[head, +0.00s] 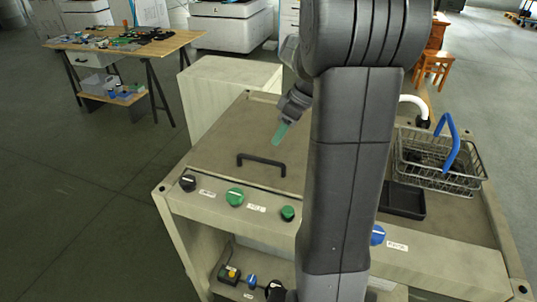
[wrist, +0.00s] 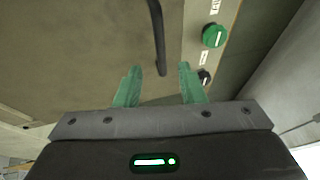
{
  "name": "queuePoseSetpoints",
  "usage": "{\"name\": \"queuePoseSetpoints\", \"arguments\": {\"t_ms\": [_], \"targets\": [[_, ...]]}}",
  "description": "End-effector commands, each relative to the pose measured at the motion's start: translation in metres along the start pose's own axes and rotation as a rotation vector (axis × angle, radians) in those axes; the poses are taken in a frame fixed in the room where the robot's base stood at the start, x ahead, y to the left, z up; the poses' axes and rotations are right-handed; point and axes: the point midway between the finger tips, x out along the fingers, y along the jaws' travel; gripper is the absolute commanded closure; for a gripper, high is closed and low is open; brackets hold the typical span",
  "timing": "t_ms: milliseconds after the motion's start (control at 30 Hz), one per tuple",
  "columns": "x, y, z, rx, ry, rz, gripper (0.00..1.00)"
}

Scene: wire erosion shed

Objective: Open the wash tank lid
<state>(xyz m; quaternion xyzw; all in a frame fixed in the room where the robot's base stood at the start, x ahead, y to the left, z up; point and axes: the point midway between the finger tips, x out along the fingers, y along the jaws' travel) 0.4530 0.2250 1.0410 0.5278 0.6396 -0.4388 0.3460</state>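The wash tank lid (head: 220,140) is a flat grey-brown panel lying closed on the bench top, left of my arm in the head view. It also fills much of the wrist view (wrist: 90,45). Its black bar handle (head: 261,160) lies near the front edge. In the wrist view the handle (wrist: 158,35) runs down toward the gap between my fingertips. My gripper (head: 279,133) with green fingers is above the lid, behind the handle in the head view. In the wrist view the fingers (wrist: 160,85) are apart with nothing clearly held between them.
A green knob (head: 235,197), a black knob (head: 188,183) and a blue knob (head: 377,235) line the front panel. A wire basket (head: 437,160) with a blue handle and a black tray (head: 402,200) stand on the right. A wooden table (head: 125,43) is far left.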

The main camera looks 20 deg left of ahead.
Motion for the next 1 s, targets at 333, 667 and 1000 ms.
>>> {"name": "queuePoseSetpoints", "arguments": {"t_ms": [333,667,1000], "targets": [[0.066,0.000,0.000,-0.001,-0.002,-0.002,0.64],[0.083,0.000,0.000,0.000,0.000,0.001,0.64],[0.083,0.000,0.000,-0.001,0.000,0.001,0.97]]}}
